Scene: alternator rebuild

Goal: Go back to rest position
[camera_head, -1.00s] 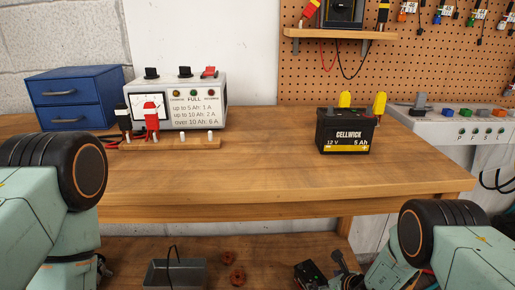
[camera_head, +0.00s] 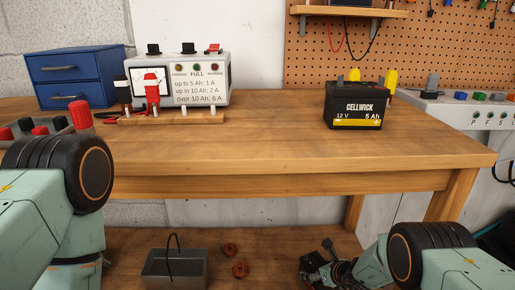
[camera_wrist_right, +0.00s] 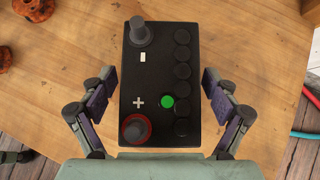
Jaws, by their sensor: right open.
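My right gripper (camera_wrist_right: 159,80) is open, its two fingers spread on either side of a black battery (camera_wrist_right: 160,55) seen from above. The battery has plus and minus marks, a green dot, a row of round caps and a red-ringed post. It rests over the wooden lower shelf, and I see no finger closed on it. In the head view the right gripper (camera_head: 325,265) is small and dark near the same lower shelf (camera_head: 225,250), and the battery there is hard to make out. Only a link of my left arm shows; its gripper is out of frame.
On the bench (camera_head: 270,145) stand a CELLWICK battery (camera_head: 355,112), a charger (camera_head: 195,75) and blue drawers (camera_head: 75,75). A grey box with red and black knobs (camera_head: 40,128) is partly behind my left arm. A metal tray (camera_head: 176,270) and red parts (camera_head: 236,262) sit on the lower shelf.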

